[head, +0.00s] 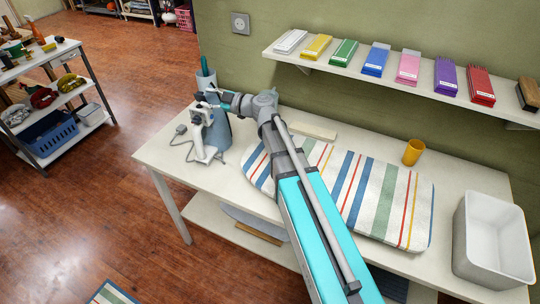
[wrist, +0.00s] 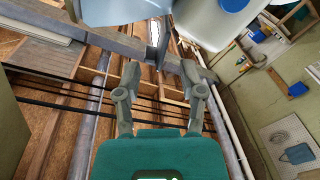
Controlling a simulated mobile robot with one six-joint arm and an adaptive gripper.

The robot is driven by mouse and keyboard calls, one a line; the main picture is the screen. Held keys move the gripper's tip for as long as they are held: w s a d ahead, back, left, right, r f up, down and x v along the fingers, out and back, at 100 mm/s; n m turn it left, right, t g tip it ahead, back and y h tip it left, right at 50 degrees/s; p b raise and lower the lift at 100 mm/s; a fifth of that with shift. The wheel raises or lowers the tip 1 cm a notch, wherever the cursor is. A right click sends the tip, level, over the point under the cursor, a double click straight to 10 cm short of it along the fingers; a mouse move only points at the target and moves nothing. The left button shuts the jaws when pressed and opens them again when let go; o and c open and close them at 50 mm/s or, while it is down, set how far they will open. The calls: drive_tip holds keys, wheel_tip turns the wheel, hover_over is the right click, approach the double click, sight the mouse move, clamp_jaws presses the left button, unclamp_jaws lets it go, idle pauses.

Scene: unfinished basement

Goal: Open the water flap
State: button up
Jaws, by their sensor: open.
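A white iron (head: 205,150) stands upright at the left end of the white table, its cord on the tabletop. My arm reaches over the table to it, and my gripper (head: 207,104) is at the iron's upper end. In the wrist view my gripper (wrist: 160,80) has its two fingers spread apart with nothing held between them. A pale body with a blue round spot (wrist: 234,4), likely the iron, fills the top of that view just beyond the fingertips. I cannot make out the water flap clearly, nor whether a finger touches it.
A blue-grey cylinder (head: 218,128) stands close behind the iron. A striped ironing pad (head: 400,205) covers the middle of the table (head: 165,150). An orange cup (head: 413,151) and a white bin (head: 480,270) are to the right. A wall shelf (head: 400,83) holds coloured boxes.

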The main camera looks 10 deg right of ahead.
drive_tip(key=v, duration=1)
drive_tip(key=s+d+f+m+g+h+p, duration=0.3)
drive_tip(key=s+f+m+g+h+p, duration=0.1)
drive_tip(key=s+m+h, duration=0.2)
drive_tip(key=s+d+f+m+g+h+p, duration=0.4)
drive_tip(key=s+m+h+p, duration=0.1)
drive_tip(key=s+m, duration=0.3)
drive_tip(key=shift+s+f+g+h, duration=0.4)
drive_tip(key=shift+s+h, duration=0.3)
drive_tip(key=shift+s, duration=0.15)
idle(0.3)
idle(0.4)
